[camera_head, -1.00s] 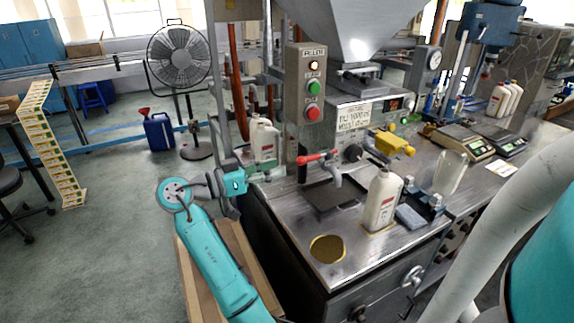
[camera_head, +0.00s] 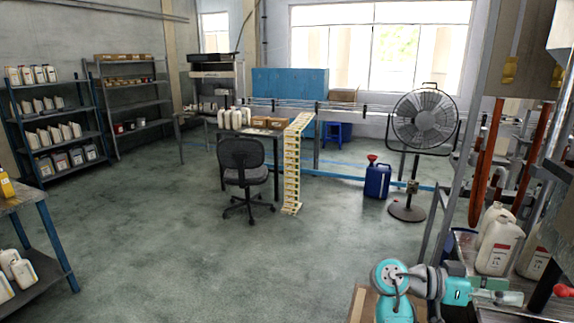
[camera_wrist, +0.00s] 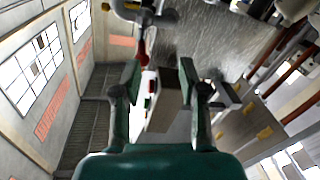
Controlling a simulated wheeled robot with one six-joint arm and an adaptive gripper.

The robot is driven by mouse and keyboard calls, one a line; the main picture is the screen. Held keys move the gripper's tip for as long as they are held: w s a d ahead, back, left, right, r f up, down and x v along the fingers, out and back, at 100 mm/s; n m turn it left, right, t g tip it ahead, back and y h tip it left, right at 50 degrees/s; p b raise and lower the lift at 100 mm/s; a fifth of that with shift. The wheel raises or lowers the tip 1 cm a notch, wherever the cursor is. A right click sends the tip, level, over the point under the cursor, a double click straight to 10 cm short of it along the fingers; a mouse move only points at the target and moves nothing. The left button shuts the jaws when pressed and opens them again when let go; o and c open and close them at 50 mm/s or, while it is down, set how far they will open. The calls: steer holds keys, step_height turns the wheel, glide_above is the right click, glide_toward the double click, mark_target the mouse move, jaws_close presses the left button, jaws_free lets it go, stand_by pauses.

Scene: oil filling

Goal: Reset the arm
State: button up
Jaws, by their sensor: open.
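My gripper (camera_head: 497,292) is at the lower right of the head view, at the end of my teal arm, beside white bottles (camera_head: 497,240) on the filling bench. In the wrist view, the two fingers of my gripper (camera_wrist: 168,88) stand apart with nothing held between them. A grey control box (camera_wrist: 165,105) with red and green buttons shows beyond the fingers, and a red lever (camera_wrist: 143,55) shows near the left finger. The head view cuts off most of the filling machine at the right edge.
A floor fan (camera_head: 424,120) and a blue jug (camera_head: 377,180) stand left of the machine. A black chair (camera_head: 243,165) stands by a table. Shelves (camera_head: 60,128) with bottles line the left wall. Open floor (camera_head: 200,270) fills the middle.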

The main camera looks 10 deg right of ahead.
steer(key=a+f+n+t, duration=0.2)
steer(key=f+n+t, duration=0.4)
steer(key=f, duration=0.4)
steer(key=a+f+n+t, duration=0.2)
steer(key=f+n+t, duration=0.4)
steer(key=f, duration=0.3)
steer(key=s+a+f+n+t+y, duration=0.6)
steer(key=s+a+f+n+y, duration=0.15)
steer(key=a+f, duration=0.5)
steer(key=s+a+n+t+y, duration=0.2)
steer(key=s+a+y, duration=0.5)
steer(key=s+a, duration=0.5)
steer(key=s+a+r+m+t+y, duration=0.2)
steer(key=s+a+r, duration=0.1)
steer(key=s+r, duration=0.7)
steer(key=v, duration=0.3)
